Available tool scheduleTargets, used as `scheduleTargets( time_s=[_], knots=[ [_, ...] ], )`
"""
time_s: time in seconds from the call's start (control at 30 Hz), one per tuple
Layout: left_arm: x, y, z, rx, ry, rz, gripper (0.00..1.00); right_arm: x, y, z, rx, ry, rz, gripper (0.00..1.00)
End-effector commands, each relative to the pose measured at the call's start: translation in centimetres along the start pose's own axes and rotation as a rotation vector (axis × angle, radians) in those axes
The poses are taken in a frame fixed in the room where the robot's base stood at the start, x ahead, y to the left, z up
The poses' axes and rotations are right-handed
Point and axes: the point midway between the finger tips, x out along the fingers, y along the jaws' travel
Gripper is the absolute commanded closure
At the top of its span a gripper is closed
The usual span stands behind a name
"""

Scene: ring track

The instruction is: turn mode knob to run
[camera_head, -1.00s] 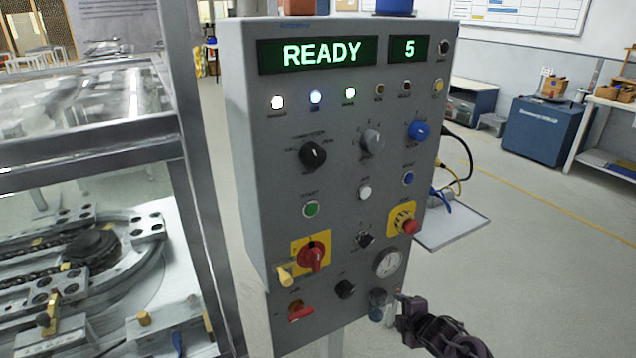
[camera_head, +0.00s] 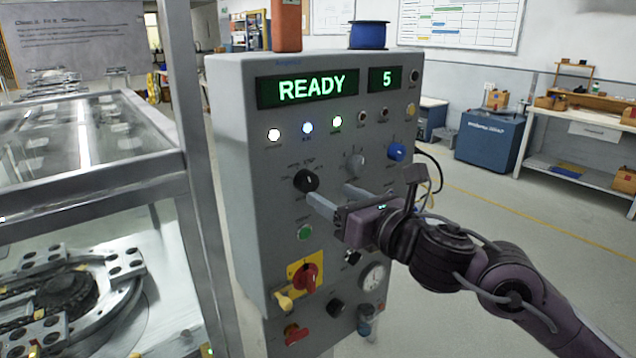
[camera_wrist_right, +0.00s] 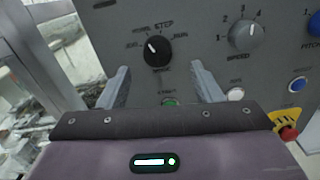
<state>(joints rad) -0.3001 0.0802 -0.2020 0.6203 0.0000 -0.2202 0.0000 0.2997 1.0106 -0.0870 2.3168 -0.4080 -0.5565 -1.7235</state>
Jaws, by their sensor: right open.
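The mode knob (camera_head: 306,180) is black and round, on the upper left of the grey panel below the READY display. In the right wrist view the mode knob (camera_wrist_right: 156,51) has a white mark pointing up and left, away from the RUN label on its right. My right gripper (camera_head: 331,192) is open and empty, its fingers pointing at the panel just right of and below the knob. In the right wrist view its fingertips (camera_wrist_right: 160,70) stand either side of and below the knob, apart from it. My left gripper is out of view.
A grey speed knob (camera_head: 355,162) and a blue knob (camera_head: 396,152) sit right of the mode knob. Below are a green start button (camera_head: 305,232) and a red rotary switch (camera_head: 306,277) on yellow. A metal-framed machine (camera_head: 90,150) stands close on the left.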

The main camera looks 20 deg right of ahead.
Motion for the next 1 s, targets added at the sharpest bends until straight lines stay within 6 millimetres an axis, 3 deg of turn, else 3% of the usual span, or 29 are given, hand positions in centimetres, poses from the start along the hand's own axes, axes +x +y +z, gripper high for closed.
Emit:
scheduleTargets(
  time_s=[0.3,0.7,1.0],
  knots=[
    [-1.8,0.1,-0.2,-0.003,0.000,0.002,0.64,4.6,0.0,0.3,0.007,-0.002,0.000,0.41],
    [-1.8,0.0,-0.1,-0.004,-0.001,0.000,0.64,5.5,0.0,0.0,0.002,0.000,0.000,0.41],
    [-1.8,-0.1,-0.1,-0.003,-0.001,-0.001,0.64,5.5,0.0,0.0,0.003,0.000,0.000,0.80]
  ],
)
